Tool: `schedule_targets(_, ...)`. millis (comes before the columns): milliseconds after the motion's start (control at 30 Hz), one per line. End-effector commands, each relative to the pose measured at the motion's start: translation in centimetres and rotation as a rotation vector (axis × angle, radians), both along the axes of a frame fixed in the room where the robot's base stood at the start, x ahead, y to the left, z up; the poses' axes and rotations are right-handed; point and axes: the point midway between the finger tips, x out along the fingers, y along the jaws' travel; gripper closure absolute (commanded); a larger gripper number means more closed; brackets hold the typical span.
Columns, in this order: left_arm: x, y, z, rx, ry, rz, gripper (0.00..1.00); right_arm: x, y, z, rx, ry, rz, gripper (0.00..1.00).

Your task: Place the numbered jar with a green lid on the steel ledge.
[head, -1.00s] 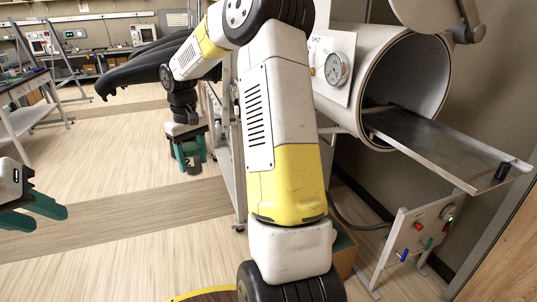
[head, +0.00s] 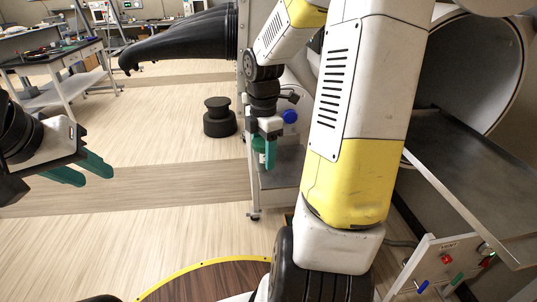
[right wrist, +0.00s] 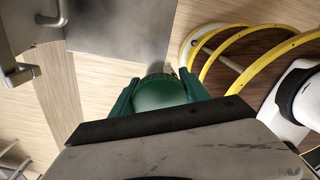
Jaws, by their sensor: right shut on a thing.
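My right gripper (head: 265,152) is shut on a jar with a green lid (right wrist: 160,92). The lid sits between the two green fingers in the right wrist view; most of the jar's body is hidden and no number is readable. In the head view the held jar is small and largely covered by the fingers. A flat grey steel ledge (head: 284,178) lies beside and below the gripper; it also shows in the right wrist view (right wrist: 118,32), beyond the jar. I cannot tell whether the jar touches it. My left gripper (head: 84,168) is open and empty at the left.
A blue-lidded thing (head: 289,116) stands just behind my right gripper. Black gloves (head: 185,38) stick out to the left. A steel tray (head: 470,175) extends from a round chamber (head: 475,75) at the right. A black stepped object (head: 219,117) stands on the open floor.

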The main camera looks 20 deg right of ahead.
Motion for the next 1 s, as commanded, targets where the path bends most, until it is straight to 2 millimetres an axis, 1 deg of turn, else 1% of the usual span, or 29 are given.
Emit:
schedule_targets(33,0.0,0.0,0.0,0.0,0.0,0.0,0.64,-1.2,-0.4,-0.2,-0.003,0.001,0.093,0.89)
schedule_targets(200,0.0,0.0,0.0,0.0,0.0,0.0,0.64,-4.2,-1.1,-0.8,-0.007,0.0,0.397,0.89)
schedule_targets(300,0.0,0.0,0.0,0.0,0.0,0.0,0.64,-5.3,-1.3,-1.1,-0.009,0.0,0.512,0.89)
schedule_targets(367,0.0,0.0,0.0,0.0,0.0,0.0,0.64,-5.7,-1.4,-1.2,-0.009,0.001,0.559,0.89)
schedule_targets(467,0.0,0.0,0.0,0.0,0.0,0.0,0.64,-5.6,-1.7,-1.4,-0.008,0.001,0.601,0.89)
schedule_targets(567,0.0,0.0,0.0,0.0,0.0,0.0,0.64,-4.3,-2.7,-1.6,-0.007,0.001,0.61,0.89)
schedule_targets(800,0.0,0.0,0.0,0.0,0.0,0.0,0.64,1.1,-6.2,-2.2,-0.008,-0.001,0.608,0.89)
schedule_targets(900,0.0,0.0,0.0,0.0,0.0,0.0,0.64,3.3,-7.6,-2.5,-0.007,0.001,0.608,0.89)
schedule_targets(1000,0.0,0.0,0.0,0.0,0.0,0.0,0.64,5.0,-8.7,-2.7,-0.008,0.0,0.609,0.89)
